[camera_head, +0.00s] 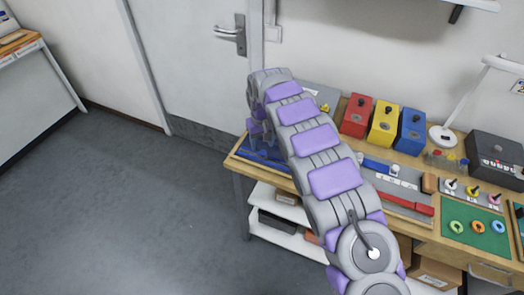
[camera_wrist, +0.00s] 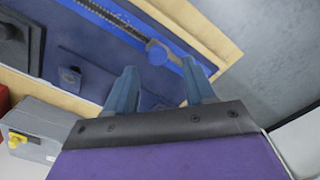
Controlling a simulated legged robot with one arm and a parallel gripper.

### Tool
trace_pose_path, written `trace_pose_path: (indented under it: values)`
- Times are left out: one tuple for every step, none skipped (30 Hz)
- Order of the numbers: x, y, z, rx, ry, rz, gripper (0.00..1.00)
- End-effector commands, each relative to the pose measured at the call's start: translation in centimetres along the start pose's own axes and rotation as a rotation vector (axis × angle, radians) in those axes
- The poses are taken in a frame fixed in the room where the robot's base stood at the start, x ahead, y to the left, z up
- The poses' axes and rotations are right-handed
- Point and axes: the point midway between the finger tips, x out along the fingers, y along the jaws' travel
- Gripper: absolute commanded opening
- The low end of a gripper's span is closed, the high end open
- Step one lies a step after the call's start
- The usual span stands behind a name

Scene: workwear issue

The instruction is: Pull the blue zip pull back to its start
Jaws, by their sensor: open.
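The track runs diagonally across a dark blue panel (camera_wrist: 98,50). My gripper (camera_wrist: 159,66) is open, with its two blue-grey fingers apart. The pull appears between and just beyond the fingertips; I cannot tell whether they touch it. In the head view, the blue panel (camera_head: 262,156) lies at the left end of the workbench, partly hidden by my arm. The pull cannot be made out there.
The wooden workbench (camera_head: 242,166) holds red (camera_head: 357,117), yellow (camera_head: 384,124) and blue (camera_head: 411,132) boxes, a lamp (camera_head: 441,137) and a green mat (camera_head: 476,239) with rings. A door (camera_head: 190,70) is behind. The floor (camera_head: 130,210) to the left is clear.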

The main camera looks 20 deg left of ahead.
Motion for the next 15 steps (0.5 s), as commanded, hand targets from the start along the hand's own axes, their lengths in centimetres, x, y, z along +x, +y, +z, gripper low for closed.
trace_pose_path:
  values:
    - [1.0,0.1,0.1,0.001,-0.003,-0.001,0.54]
    - [1.4,0.1,0.1,0.001,-0.002,-0.001,0.54]
    - [1.9,0.1,0.1,0.001,-0.001,-0.001,0.54]
    - [2.2,0.1,0.1,0.001,0.001,-0.001,0.54]
    - [2.5,0.1,0.1,0.001,0.002,-0.001,0.54]
    - [2.9,0.2,0.1,0.001,0.002,-0.001,0.54]
    - [3.1,0.2,0.1,0.001,0.002,-0.001,0.54]
    - [3.3,0.2,0.1,0.001,0.002,-0.001,0.54]
    - [3.5,0.2,0.1,0.001,0.002,-0.001,0.54]
    - [3.5,0.1,0.1,0.001,0.002,0.0,0.54]
    - [3.6,0.1,0.1,0.001,0.001,0.0,0.54]
    - [3.7,0.1,0.1,0.001,0.001,0.0,0.54]
    - [3.7,0.1,0.1,0.001,0.001,0.0,0.54]
    - [3.8,0.1,0.1,0.0,0.001,0.0,0.54]
    - [3.7,0.1,0.0,0.0,0.002,0.0,0.54]
